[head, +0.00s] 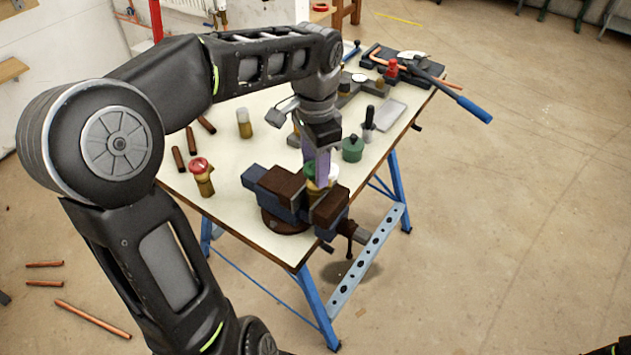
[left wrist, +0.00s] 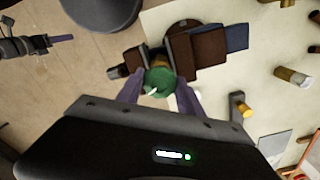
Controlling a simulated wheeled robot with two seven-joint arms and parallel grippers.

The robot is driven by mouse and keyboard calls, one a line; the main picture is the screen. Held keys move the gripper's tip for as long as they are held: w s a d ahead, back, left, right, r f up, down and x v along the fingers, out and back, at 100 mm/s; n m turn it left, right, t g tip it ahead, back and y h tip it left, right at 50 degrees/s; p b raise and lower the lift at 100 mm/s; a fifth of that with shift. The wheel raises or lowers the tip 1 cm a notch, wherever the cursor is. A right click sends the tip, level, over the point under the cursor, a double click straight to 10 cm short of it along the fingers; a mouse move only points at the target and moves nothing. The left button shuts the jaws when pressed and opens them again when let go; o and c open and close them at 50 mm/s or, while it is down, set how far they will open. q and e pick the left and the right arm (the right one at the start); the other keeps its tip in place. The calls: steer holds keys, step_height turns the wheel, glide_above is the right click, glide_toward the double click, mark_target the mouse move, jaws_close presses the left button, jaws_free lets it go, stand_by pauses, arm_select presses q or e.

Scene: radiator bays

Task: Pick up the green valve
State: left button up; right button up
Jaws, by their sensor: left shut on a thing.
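The green valve (left wrist: 160,80) shows in the left wrist view between the purple fingers of my left gripper (left wrist: 160,98), with its round green top toward the camera. It sits at the gap between the brown jaws of the bench vise (left wrist: 183,52). In the head view my left gripper (head: 318,180) reaches down to the vise (head: 283,184), and only a bit of the valve's green (head: 309,170) shows beside the fingers. The left gripper is shut on the valve. My right gripper (left wrist: 60,39) shows small in the left wrist view; its opening is unclear.
A red-topped valve (head: 201,177) stands left of the vise on the workbench (head: 225,205). A green-lidded pot (head: 352,149) and a dark-handled tool (head: 368,120) stand to the right. A blue-handled tool (head: 470,107) overhangs the far edge. Copper pipes (head: 92,319) lie on the floor.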

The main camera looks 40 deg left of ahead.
arm_select(q)
jaws_close()
steer(key=shift+r, duration=0.2)
steer(key=shift+r+p, duration=1.3)
steer(key=shift+r, duration=0.05)
steer(key=shift+r+p, duration=1.1)
steer(key=shift+r, duration=0.2)
steer(key=shift+r+p, duration=0.3)
steer(key=shift+r, duration=0.65)
steer(key=shift+d, duration=0.1)
